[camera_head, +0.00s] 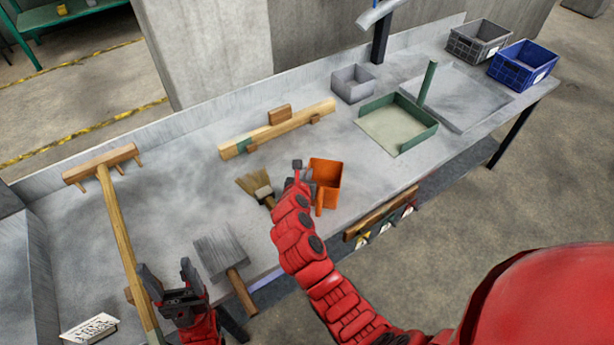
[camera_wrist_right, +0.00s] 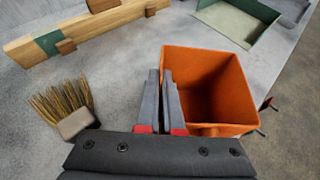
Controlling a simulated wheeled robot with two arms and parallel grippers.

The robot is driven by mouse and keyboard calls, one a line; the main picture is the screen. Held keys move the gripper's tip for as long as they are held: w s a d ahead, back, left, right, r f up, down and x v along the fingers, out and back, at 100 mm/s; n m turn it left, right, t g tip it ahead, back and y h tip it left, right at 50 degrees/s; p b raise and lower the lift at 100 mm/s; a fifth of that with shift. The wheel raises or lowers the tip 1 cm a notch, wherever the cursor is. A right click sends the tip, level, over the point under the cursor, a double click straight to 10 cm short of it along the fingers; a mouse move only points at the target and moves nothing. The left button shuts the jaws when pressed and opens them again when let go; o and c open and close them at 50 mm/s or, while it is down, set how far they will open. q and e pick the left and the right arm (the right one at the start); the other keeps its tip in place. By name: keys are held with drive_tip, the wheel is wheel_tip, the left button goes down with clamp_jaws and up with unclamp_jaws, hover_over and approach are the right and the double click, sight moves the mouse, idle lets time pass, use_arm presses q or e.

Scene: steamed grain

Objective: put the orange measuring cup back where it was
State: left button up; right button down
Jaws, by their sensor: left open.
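The orange measuring cup (camera_head: 328,172) is near the middle of the grey bench in the head view, its open top facing up. It also fills the right half of the right wrist view (camera_wrist_right: 215,85). My right gripper (camera_head: 305,167) is at the cup's left wall, its fingers (camera_wrist_right: 161,90) close together with the wall appearing to lie between them. I cannot tell whether the cup rests on the bench or hangs just above it. My left gripper (camera_head: 170,280) is open and empty at the lower left, near the wooden rake's handle.
A brush (camera_head: 257,188) lies just left of my right gripper. A wooden beam (camera_head: 278,130) lies behind. A green tray (camera_head: 402,128), grey box (camera_head: 352,83) and crates (camera_head: 523,66) stand right. Bench right of the cup is clear.

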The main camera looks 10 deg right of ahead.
wheel_tip(320, 180, down, 2)
drive_tip(key=shift+f, duration=0.2)
drive_tip(key=c, duration=1.1)
unclamp_jaws()
